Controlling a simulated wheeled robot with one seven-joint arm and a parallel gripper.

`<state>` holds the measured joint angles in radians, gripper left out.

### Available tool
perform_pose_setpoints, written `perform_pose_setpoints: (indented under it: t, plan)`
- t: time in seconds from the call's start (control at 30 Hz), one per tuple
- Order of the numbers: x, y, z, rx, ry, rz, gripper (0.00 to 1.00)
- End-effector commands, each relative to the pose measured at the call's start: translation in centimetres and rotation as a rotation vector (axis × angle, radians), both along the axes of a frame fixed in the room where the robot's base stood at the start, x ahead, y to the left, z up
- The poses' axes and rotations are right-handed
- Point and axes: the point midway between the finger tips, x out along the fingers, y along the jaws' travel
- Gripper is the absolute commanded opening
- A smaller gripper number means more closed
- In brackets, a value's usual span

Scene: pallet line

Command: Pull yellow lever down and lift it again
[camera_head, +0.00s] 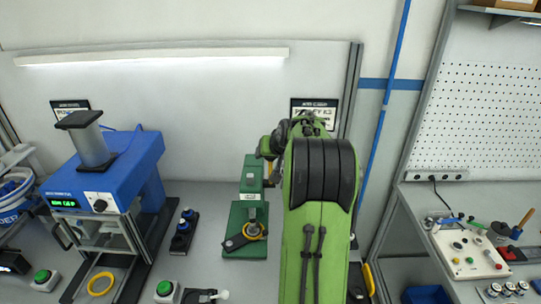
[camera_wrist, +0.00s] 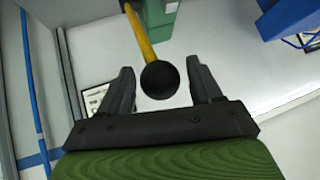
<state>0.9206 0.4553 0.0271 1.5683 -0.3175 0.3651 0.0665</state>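The yellow lever (camera_wrist: 138,35) shows in the wrist view as a yellow rod ending in a black ball knob (camera_wrist: 160,80). My gripper (camera_wrist: 163,76) is open, with one finger on each side of the knob and a visible gap to both. The rod runs up to a green press (camera_wrist: 165,22). In the head view the green press (camera_head: 250,186) stands on the bench, and my green arm hides its right side and most of the lever. My gripper is largely hidden there behind the arm.
A blue machine (camera_head: 140,160) with a green display stands to the left. Green push buttons (camera_head: 165,289) sit at the bench front. A second bench with a control box (camera_head: 467,252) is at right.

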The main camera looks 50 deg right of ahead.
Motion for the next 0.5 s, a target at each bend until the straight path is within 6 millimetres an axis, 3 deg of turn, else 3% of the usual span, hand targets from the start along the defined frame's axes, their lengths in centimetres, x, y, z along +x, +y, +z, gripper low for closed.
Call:
perform_pose_setpoints:
  t: [0.3, 0.5]
  plan:
    - [-0.2, 0.1, 0.1, 0.001, 0.002, 0.000, 0.65]
    - [-2.9, 1.3, 3.0, -0.003, -0.001, -0.003, 0.65]
